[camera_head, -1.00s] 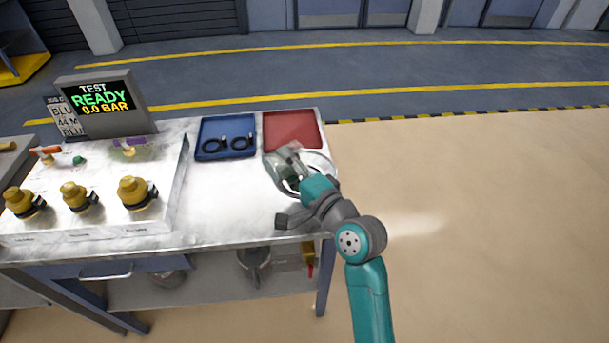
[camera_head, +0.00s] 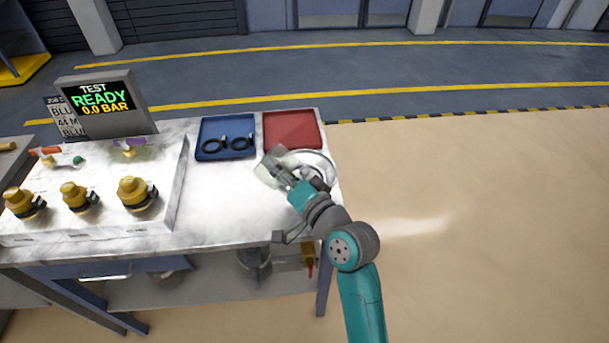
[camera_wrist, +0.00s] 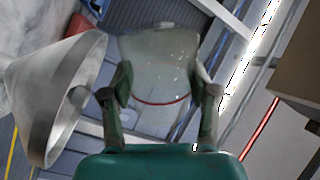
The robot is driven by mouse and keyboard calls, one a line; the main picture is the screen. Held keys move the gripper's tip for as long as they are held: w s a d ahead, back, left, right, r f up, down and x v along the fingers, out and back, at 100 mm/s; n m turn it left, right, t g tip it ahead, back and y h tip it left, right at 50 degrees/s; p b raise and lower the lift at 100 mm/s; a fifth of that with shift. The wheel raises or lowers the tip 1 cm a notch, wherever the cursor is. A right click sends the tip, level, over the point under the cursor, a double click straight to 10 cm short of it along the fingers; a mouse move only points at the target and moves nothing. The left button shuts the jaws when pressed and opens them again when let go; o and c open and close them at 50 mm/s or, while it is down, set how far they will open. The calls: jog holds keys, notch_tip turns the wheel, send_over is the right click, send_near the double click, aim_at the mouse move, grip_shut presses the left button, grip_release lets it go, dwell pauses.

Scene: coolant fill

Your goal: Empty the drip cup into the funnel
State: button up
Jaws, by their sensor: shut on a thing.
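My gripper (camera_head: 277,166) is above the right end of the bench and shut on the drip cup (camera_head: 268,179). The cup is clear and pale. In the wrist view the cup (camera_wrist: 158,55) sits between both fingers (camera_wrist: 160,105), with a red line around it. I cannot tell how much liquid is inside. The grey metal funnel (camera_head: 326,164) is just right of the gripper in the head view, partly hidden by my arm. In the wrist view the funnel (camera_wrist: 50,90) has its wide mouth beside the cup, with a small gap between them.
A red tray (camera_head: 292,128) lies behind the gripper. A blue tray (camera_head: 211,155) with black rings is to its left. A white panel (camera_head: 110,205) with yellow fittings and a display (camera_head: 105,103) fill the left side. The bench top (camera_head: 220,207) between is clear.

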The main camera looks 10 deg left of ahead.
jog(key=shift+f+n, duration=0.2)
jog(key=shift+n, duration=0.1)
jog(key=shift+r+n, duration=0.5)
jog(key=shift+n, duration=0.5)
jog(key=shift+s+a+r+n, duration=0.15)
jog(key=shift+s+a+n, duration=0.1)
jog(key=shift+n, duration=0.65)
jog(key=shift+s+a+f+n+b, duration=0.25)
jog(key=shift+n+b, duration=0.05)
jog(key=shift+n, duration=0.1)
jog(key=shift+s+a+n, duration=0.2)
jog(key=shift+n, duration=0.3)
jog(key=shift+s+a+r+n, duration=0.25)
jog(key=shift+r+n, duration=0.05)
jog(key=shift+n, duration=0.2)
jog(key=shift+s+a+f+n+b, duration=0.35)
jog(key=shift+s+a+n+b, duration=0.05)
jog(key=shift+n, duration=0.65)
jog(key=shift+s+a+f+n+b, duration=0.35)
jog(key=shift+s+n, duration=0.05)
jog(key=shift+n, duration=0.65)
